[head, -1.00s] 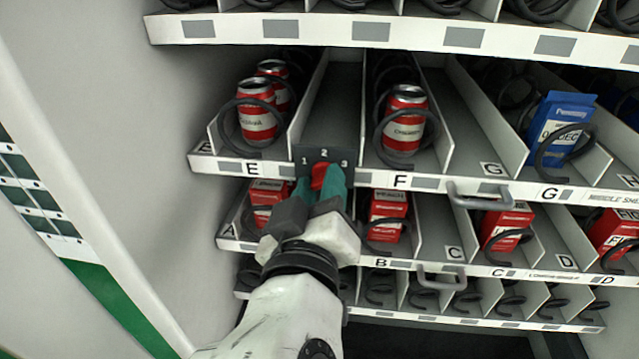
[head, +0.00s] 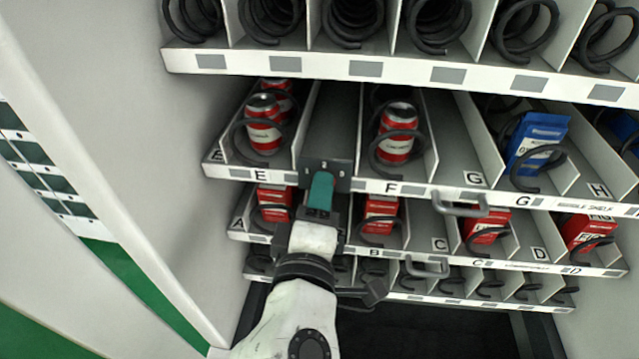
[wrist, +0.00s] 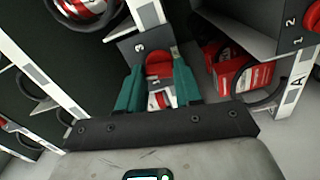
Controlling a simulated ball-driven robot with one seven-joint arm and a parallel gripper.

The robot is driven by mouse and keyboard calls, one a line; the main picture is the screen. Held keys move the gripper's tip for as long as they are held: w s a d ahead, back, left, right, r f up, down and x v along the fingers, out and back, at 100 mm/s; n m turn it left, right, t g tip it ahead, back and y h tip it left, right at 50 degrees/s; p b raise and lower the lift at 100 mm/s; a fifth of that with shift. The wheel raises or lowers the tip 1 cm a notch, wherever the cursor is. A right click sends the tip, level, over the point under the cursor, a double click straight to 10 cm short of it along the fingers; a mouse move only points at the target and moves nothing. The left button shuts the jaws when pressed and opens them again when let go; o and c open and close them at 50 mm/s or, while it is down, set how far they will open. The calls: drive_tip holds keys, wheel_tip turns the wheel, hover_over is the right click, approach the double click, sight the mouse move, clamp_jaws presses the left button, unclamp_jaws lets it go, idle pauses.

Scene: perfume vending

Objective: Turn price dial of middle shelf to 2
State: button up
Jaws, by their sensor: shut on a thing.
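The price dial of the middle shelf is a red knob (wrist: 158,66) on a dark plate (head: 338,166) at the shelf's front edge, between labels E and F. In the head view my gripper (head: 320,188) covers the knob and most of the plate's numbers. In the wrist view the two teal fingers of my gripper (wrist: 157,72) are on either side of the knob, shut on it. A 3 shows on the plate in the wrist view, up and left of the knob. Which number the knob points to cannot be told.
Red-and-white cans (head: 264,124) stand in coils on the middle shelf, with a blue box (head: 537,140) to the right. Metal handles (head: 460,206) stick out from the shelf fronts. Red boxes (head: 381,212) sit on the shelf below. A white cabinet wall is at left.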

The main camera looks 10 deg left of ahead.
drive_tip(key=shift+n+p, duration=0.45)
drive_tip(key=shift+n, duration=0.25)
drive_tip(key=shift+f, duration=0.1)
drive_tip(key=shift+a, duration=0.1)
drive_tip(key=o, duration=1)
drive_tip(key=shift+o, duration=0.2)
drive_tip(key=s+b, duration=0.2)
drive_tip(key=s, duration=0.8)
drive_tip(key=shift+s+a, duration=0.15)
drive_tip(key=shift+s, duration=0.25)
